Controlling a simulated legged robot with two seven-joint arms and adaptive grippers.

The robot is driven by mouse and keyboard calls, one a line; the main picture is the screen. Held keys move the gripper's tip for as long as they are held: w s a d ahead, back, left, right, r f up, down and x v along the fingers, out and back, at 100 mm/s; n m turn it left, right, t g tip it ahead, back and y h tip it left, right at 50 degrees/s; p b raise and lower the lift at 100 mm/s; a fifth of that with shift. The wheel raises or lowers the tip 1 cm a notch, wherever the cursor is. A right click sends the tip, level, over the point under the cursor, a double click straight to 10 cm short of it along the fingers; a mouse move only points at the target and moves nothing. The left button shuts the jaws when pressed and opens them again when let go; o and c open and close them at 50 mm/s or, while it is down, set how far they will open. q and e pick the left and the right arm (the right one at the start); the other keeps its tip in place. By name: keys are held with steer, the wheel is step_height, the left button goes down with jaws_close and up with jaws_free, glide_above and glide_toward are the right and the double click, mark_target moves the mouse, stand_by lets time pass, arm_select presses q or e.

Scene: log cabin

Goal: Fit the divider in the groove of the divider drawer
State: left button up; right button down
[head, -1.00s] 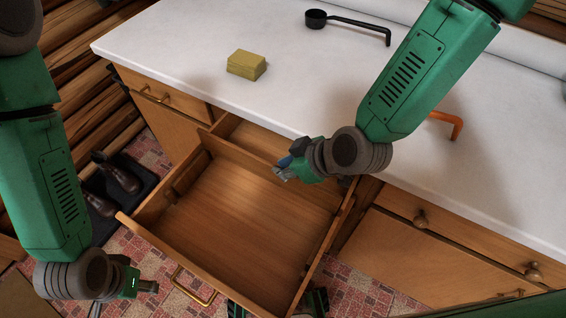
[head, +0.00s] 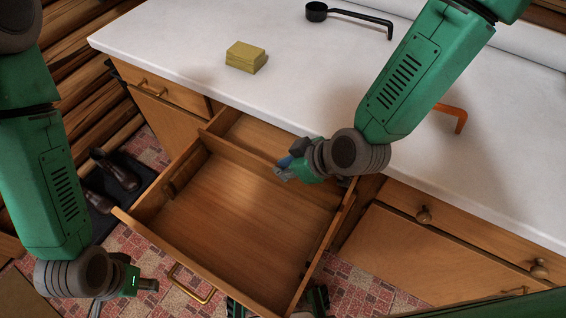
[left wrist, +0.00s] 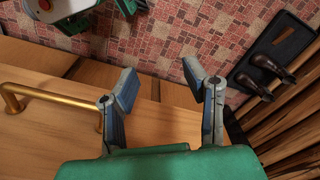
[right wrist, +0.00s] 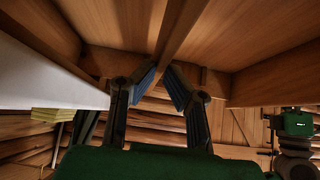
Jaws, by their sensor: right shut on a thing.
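The divider drawer (head: 128,225) is pulled out below the white counter. The divider (head: 243,155) is a thin wooden board standing across it, separating a narrow rear space from a wide front space. My right gripper (head: 282,171) is over the drawer's right part, shut on the divider's upper edge. In the right wrist view the fingers (right wrist: 170,85) pinch the divider (right wrist: 181,38) from both sides. The groove is hidden, so I cannot tell whether the divider is seated in it. My left gripper (head: 122,296) is low, left of the drawer; its fingers (left wrist: 163,82) are apart and empty.
A yellow sponge (head: 246,57), a black ladle-like scoop (head: 350,17) and an orange-handled tool (head: 452,112) lie on the counter (head: 190,40). Shoes on a dark mat (head: 108,190) are on the floor at left. The drawer's wide front space is empty.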

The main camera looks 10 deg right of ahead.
mark_target(284, 187)
steer(key=shift+f+b, duration=1.3)
steer(key=shift+f, duration=0.6)
steer(key=c, duration=1.6)
jaws_free()
steer(key=shift+o, duration=0.2)
steer(key=shift+s+d+r, duration=0.15)
steer(key=shift+d+r, duration=0.05)
steer(key=shift+r, duration=0.1)
steer(key=v, duration=1)
steer(key=shift+d+r, duration=0.1)
steer(key=shift+r, duration=0.05)
steer(key=shift+s+d+r, duration=0.2)
steer(key=shift+s+r, duration=0.05)
steer(key=shift+r, duration=0.05)
